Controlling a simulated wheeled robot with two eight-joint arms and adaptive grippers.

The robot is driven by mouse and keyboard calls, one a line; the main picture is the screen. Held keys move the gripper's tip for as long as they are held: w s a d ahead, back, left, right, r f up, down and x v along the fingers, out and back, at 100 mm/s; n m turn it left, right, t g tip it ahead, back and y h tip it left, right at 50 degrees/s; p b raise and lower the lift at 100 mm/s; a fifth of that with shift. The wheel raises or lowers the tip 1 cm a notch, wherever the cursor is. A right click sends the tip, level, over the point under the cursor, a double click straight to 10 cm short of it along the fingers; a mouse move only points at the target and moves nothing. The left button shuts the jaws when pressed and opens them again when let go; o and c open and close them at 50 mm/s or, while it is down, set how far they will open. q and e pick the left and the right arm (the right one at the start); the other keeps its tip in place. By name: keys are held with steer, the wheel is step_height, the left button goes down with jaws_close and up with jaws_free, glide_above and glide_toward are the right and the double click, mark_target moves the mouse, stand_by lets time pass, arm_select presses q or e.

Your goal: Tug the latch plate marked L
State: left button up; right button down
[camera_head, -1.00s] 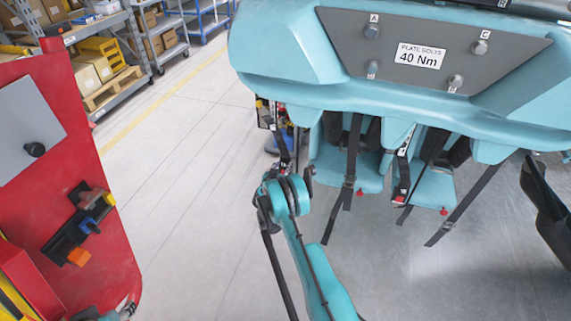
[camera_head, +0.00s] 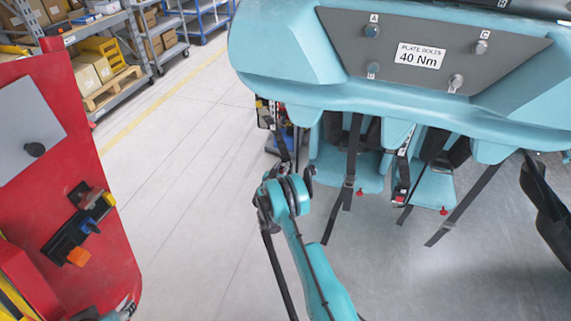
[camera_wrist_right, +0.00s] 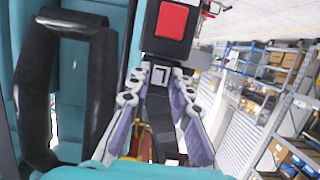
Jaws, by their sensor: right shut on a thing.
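My right gripper (camera_wrist_right: 160,100) is shut on a latch plate (camera_wrist_right: 161,76) on a black strap (camera_wrist_right: 160,108). The plate lies at the mouth of a dark buckle with a red button (camera_wrist_right: 172,20). I cannot tell how deep the plate sits in it, and no L mark is readable. In the head view my right gripper (camera_head: 286,167) is at the left side of the teal coaster car (camera_head: 300,72), partly hidden by my own wrist. My left gripper is not in view.
A black padded restraint (camera_wrist_right: 101,85) is close beside the gripper. Other seats (camera_head: 436,187) with hanging straps are to the right. A red panel (camera_head: 90,150) with tools stands at the left. Grey floor (camera_head: 180,180) between is clear; shelves (camera_head: 110,60) stand behind.

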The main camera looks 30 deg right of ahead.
steer(key=shift+r, duration=0.1)
steer(key=c, duration=1.3)
jaws_free()
steer(key=v, duration=1.2)
steer(key=s+a+r+n+g+y, duration=0.15)
steer(key=s+a+r, duration=0.25)
steer(key=r, duration=0.5)
steer(key=s+a+r+n+y, duration=0.3)
steer(key=s+r, duration=0.1)
steer(key=r, duration=0.6)
steer(key=s+a+r+n+y, duration=0.1)
steer(key=s+a, duration=0.3)
steer(key=s, duration=0.4)
steer(key=s+a+r+n+g+y, duration=0.1)
steer(key=s+a+n+y, duration=0.1)
steer(key=s+a, duration=0.3)
steer(key=s+a+r+n+y, duration=0.1)
steer(key=s+a+y, duration=0.3)
steer(key=s, duration=0.8)
steer(key=shift+s+a+r+n, duration=0.25)
steer(key=shift+a+r+n, duration=0.05)
steer(key=shift+a+n, duration=0.4)
